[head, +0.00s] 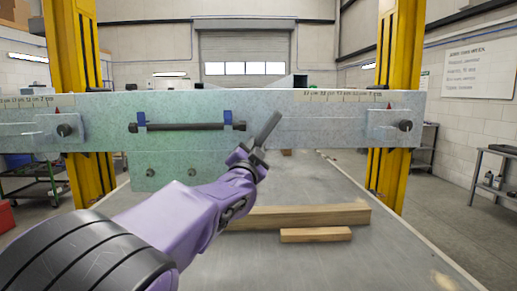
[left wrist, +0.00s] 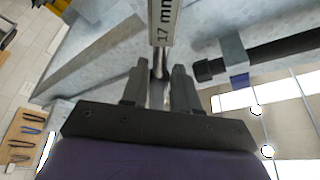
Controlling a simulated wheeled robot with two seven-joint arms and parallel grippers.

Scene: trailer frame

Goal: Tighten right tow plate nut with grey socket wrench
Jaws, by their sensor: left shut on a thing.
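My left gripper (head: 254,158) is shut on the grey socket wrench (head: 267,130), which points up and to the right in front of the beam. In the left wrist view the wrench (left wrist: 163,22) stands between both fingers (left wrist: 158,85) and its label reads "17 mm". A plate (head: 170,186) hangs below the beam with a left nut (head: 150,173) and a right nut (head: 191,172). My left forearm passes just below and right of that right nut. The wrench is apart from both nuts. My right gripper is not in view.
The long metal beam (head: 290,130) crosses the view. It bears a black bar (head: 190,127) in blue holders and a bracket with a bolt at each end, left (head: 64,129) and right (head: 405,125). Yellow posts (head: 401,45) flank it. Wooden blocks (head: 310,215) lie below.

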